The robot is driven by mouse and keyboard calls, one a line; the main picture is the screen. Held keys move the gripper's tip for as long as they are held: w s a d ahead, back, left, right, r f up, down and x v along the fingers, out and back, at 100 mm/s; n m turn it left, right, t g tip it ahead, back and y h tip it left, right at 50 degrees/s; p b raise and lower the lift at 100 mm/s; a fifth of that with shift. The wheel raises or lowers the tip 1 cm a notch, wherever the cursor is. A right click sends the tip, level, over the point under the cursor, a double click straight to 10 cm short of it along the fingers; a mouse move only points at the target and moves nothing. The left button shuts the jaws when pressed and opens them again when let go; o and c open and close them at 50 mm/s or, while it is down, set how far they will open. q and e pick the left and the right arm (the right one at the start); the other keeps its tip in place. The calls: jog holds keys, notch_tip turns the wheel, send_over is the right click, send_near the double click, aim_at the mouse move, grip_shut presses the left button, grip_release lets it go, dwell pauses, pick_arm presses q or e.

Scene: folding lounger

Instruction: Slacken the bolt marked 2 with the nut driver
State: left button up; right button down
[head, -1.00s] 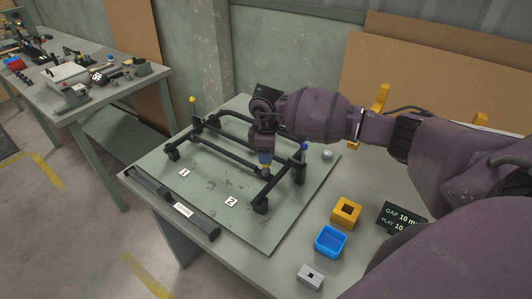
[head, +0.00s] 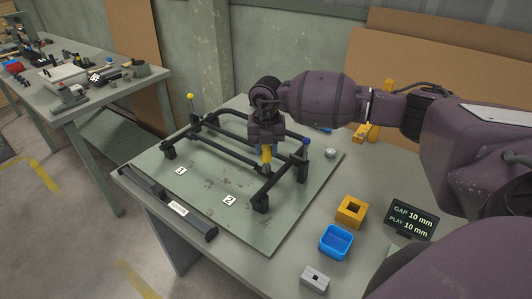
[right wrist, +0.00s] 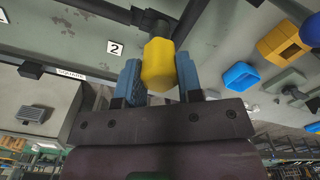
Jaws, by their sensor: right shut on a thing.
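My right gripper (head: 265,148) is shut on the yellow handle of the nut driver (head: 265,154), above the front right part of the black lounger frame (head: 215,152). In the right wrist view the blue fingers clasp the yellow nut driver (right wrist: 158,66) from both sides, its dark shaft end pointing at a frame bar. The number 2 label (head: 229,200) lies on the green board left of the driver; it also shows in the right wrist view (right wrist: 115,48). The bolt head itself is hidden, and I cannot tell whether the socket sits on it. My left gripper is out of view.
A yellow block with a square hole (head: 351,211), a blue tray (head: 336,242), a grey block (head: 314,278) and a display reading gap 10 mm, play 10 mm (head: 410,219) stand right of the board. A black bar (head: 165,200) lies along the front edge.

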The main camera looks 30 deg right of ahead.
jog(key=shift+r+p, duration=0.35)
jog(key=shift+p, duration=0.1)
jog(key=shift+r+p, duration=0.6)
jog(key=shift+r, duration=0.45)
jog(key=shift+r+p, duration=0.65)
jog(key=shift+r, duration=0.45)
